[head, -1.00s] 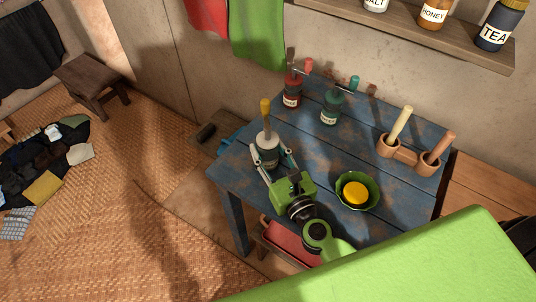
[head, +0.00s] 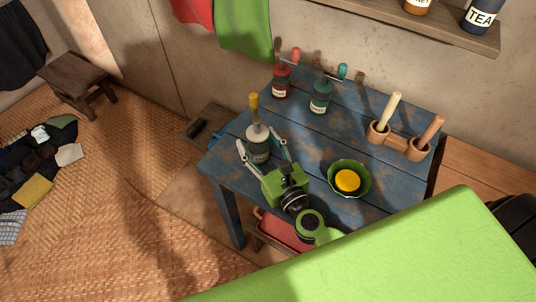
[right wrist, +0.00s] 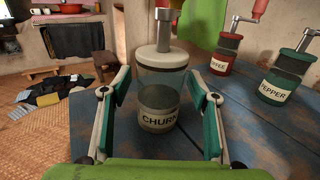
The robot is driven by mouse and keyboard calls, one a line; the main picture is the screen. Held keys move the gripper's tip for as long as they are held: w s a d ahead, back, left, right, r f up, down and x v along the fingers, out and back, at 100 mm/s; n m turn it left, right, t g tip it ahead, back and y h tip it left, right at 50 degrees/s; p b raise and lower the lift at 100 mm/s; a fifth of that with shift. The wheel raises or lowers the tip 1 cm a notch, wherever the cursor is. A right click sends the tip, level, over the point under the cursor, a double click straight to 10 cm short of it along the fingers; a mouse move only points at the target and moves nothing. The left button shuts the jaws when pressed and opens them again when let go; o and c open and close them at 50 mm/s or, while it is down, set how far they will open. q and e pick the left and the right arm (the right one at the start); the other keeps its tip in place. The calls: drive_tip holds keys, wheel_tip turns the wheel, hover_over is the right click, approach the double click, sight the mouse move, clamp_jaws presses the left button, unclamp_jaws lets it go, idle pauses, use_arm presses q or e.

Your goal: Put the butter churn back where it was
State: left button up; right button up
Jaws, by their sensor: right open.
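The butter churn (head: 258,150), a glass jar with a cream lid, grey stem and yellow handle top, stands upright on the blue table (head: 225,168) near its left corner. In the right wrist view the churn (right wrist: 160,88) shows its CHURN label, with its top cut off by the picture edge. My right gripper (head: 256,139) is open, with one finger on each side of the churn. In the right wrist view gaps show between the jar and the fingers of the gripper (right wrist: 160,78). My left gripper is not in view.
Red (head: 281,82) and green (head: 320,97) grinders stand behind the churn. A green bowl (head: 361,193) with a yellow thing is to the right. A shelf (head: 440,30) hangs above.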

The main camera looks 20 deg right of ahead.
drive_tip(key=s+b, duration=0.1)
drive_tip(key=s, duration=0.2)
drive_tip(key=s+b, duration=0.1)
drive_tip(key=s, duration=0.3)
drive_tip(key=s+d+b, duration=0.1)
drive_tip(key=s+b, duration=0.1)
drive_tip(key=s, duration=0.1)
drive_tip(key=shift+s+d+f, duration=0.1)
drive_tip(key=shift+s+f, duration=0.1)
drive_tip(key=shift+s, duration=0.1)
drive_tip(key=shift+s+r, duration=0.2)
drive_tip(key=shift+s, duration=0.45)
